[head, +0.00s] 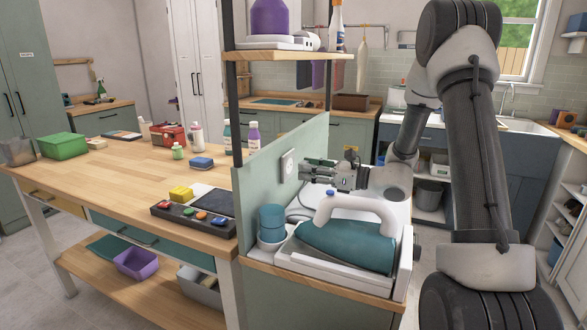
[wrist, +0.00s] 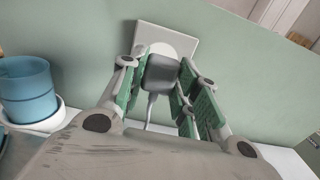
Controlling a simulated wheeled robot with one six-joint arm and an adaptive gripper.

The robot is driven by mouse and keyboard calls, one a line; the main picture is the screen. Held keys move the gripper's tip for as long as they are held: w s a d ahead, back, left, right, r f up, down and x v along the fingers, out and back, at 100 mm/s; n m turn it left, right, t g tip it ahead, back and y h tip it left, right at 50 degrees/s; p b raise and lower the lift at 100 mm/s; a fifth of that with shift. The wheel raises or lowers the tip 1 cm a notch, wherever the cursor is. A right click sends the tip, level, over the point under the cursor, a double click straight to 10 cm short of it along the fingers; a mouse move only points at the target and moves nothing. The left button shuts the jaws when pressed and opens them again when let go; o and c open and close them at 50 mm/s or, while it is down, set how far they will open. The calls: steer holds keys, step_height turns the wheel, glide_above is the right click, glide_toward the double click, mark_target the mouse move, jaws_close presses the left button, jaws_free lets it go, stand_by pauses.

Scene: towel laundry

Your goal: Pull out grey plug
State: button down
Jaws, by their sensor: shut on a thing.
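The grey plug (wrist: 160,74) is between the green-padded fingers of my gripper (wrist: 163,85) in the wrist view, and my gripper is shut on it. The plug is in front of the white wall socket (wrist: 182,34), with its pale cord (wrist: 150,106) hanging below. I cannot tell whether its pins are still in the socket. In the head view my gripper (head: 305,171) reaches left to the socket (head: 287,164) on the green panel, and the plug is too small to make out. The cord (head: 297,213) runs down behind the iron.
The green panel (head: 262,190) and shelf post (head: 236,110) border the left side.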

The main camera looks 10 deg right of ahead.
steer(key=shift+v, duration=1.35)
steer(key=c, duration=1)
jaws_free()
